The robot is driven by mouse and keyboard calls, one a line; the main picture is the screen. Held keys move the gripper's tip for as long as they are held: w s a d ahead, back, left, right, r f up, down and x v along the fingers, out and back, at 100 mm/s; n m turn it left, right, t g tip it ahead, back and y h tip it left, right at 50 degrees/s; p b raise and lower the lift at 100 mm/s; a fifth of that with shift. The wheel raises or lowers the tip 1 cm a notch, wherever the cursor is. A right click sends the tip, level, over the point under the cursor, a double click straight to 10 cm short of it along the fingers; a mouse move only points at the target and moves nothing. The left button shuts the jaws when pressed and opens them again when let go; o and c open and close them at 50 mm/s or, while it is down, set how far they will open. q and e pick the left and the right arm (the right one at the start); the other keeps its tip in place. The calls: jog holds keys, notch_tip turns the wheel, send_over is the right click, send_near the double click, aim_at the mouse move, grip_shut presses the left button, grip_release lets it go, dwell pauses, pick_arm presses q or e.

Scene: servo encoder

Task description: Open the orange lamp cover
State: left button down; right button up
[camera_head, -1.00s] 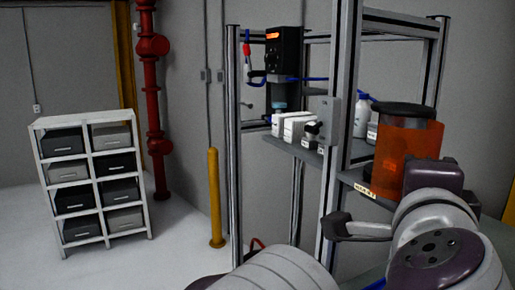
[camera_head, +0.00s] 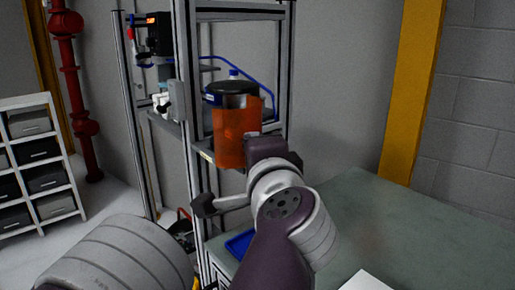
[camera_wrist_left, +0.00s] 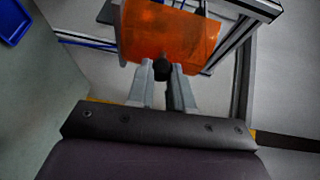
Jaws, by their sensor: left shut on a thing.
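The orange lamp cover (camera_head: 230,142) is a translucent curved shell under a dark round cap (camera_head: 228,88), on the metal frame in the middle of the head view. A grey patch shows at its upper edge. In the left wrist view the cover (camera_wrist_left: 172,34) lies just beyond my fingertips, with a small black knob (camera_wrist_left: 163,69) on its near edge. My left gripper (camera_wrist_left: 163,72) is shut on this knob. In the head view its fingers are hidden behind my wrist. I cannot tell how far the cover stands open. My right gripper is not in view.
The metal frame (camera_head: 187,70) stands around the lamp, with a shelf of white boxes to its left. A green-grey table (camera_head: 370,215) with a blue tray (camera_head: 240,243) lies to the right. A yellow post (camera_head: 411,95) stands behind it. A rack of drawers (camera_head: 38,165) is far left.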

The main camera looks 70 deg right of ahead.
pick_arm(q)
jog(key=shift+r, duration=0.1)
jog(key=c, duration=1.1)
grip_release()
jog(key=shift+o, duration=0.4)
jog(key=shift+w+d, duration=0.15)
jog(key=shift+d, duration=0.2)
jog(key=shift+a+f+b, duration=0.2)
jog(key=shift+f+b, duration=0.05)
jog(key=shift+b, duration=0.05)
jog(key=b+v, duration=0.5)
jog(key=v, duration=0.2)
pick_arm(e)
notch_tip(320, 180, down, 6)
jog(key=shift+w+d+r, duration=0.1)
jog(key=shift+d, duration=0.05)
